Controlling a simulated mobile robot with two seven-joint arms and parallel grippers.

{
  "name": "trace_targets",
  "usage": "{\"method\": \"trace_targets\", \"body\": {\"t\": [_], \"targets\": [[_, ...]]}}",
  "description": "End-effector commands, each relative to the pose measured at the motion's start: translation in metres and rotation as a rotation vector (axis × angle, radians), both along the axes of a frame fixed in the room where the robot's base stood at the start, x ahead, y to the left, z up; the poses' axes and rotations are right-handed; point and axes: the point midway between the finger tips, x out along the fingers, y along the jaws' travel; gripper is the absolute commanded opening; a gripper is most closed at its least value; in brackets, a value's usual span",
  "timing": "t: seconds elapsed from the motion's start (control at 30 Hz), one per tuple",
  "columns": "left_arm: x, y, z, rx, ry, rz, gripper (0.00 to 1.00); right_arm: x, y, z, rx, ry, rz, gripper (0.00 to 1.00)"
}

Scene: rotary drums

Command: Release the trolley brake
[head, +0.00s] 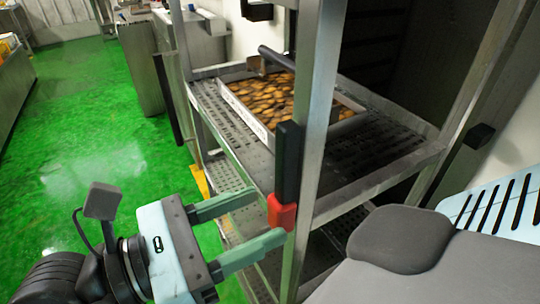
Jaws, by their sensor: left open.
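The trolley (310,120) is a metal rack with perforated shelves, standing in front of me. A black upright lever (288,160) with a red lower end (282,212) is on its near post; I take it for the brake. My left gripper (269,217) comes in from the lower left and is open. Its two pale teal fingers point at the red end, one tip above and left of it, the other just below it. I cannot tell whether a finger touches it. My right gripper is not in view.
A tray (245,113) of brown pieces sits on the trolley's upper shelf. Lower shelves (228,176) show beneath. The green floor (90,150) is open at the left, with metal cabinets (140,65) behind. A dark opening lies behind the trolley.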

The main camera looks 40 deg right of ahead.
Motion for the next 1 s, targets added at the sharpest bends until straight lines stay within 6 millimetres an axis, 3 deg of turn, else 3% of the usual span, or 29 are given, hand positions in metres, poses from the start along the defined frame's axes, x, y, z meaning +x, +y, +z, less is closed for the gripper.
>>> {"method": "trace_targets", "body": {"t": [0.23,0.57,0.93,1.0], "targets": [[-0.006,-0.024,0.000,-0.001,0.001,0.000,0.49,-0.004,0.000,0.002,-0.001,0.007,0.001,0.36],[-0.007,-0.028,0.000,0.000,0.001,0.000,0.49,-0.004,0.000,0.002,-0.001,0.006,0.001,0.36],[-0.006,-0.028,0.000,-0.001,0.001,0.000,0.02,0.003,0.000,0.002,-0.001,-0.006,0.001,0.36],[-0.006,-0.028,0.000,-0.001,0.001,0.000,0.00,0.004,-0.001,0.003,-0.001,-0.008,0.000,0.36]]}}
